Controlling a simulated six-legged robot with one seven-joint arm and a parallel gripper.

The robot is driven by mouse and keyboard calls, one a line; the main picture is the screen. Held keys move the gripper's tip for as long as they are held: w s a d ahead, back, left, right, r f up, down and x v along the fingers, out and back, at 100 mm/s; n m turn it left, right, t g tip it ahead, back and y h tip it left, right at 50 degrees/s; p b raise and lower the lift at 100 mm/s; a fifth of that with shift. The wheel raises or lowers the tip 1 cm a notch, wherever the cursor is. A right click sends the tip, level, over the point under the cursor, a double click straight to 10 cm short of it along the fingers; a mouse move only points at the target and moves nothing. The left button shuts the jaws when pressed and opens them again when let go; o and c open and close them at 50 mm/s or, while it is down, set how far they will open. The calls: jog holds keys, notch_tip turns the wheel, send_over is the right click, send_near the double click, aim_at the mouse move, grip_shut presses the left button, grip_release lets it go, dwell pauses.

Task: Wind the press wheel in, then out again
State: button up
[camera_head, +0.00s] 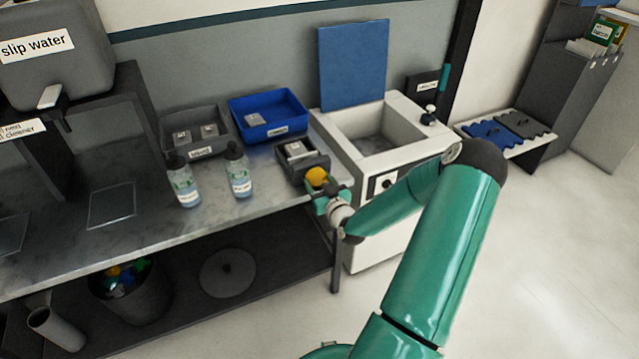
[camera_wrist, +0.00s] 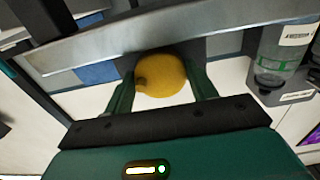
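My gripper (camera_head: 325,190) is at the front edge of the bench, below a small dark tray. In the wrist view, its two green fingers (camera_wrist: 161,88) stand on either side of a yellow round thing (camera_wrist: 162,72) and appear closed on it. The yellow thing also shows at the gripper's tip in the head view (camera_head: 317,176). It has a small dark nub. I see no clearly marked press wheel.
The metal bench (camera_head: 150,232) holds two bottles (camera_head: 184,182) (camera_head: 238,170), a small dark tray (camera_head: 318,162), a grey tray (camera_head: 168,138) and a blue tray (camera_head: 298,108). A bin (camera_head: 135,300) stands beneath. The floor (camera_head: 530,250) at right is clear.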

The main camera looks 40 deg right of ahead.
jog(key=shift+n, duration=3)
jog(key=shift+d, duration=0.1)
jog(key=o, duration=1)
jog(key=shift+s, duration=0.15)
jog(key=v, duration=1.3)
jog(key=shift+s+a, duration=0.2)
jog(key=shift+s, duration=0.1)
jog(key=shift+r, duration=0.1)
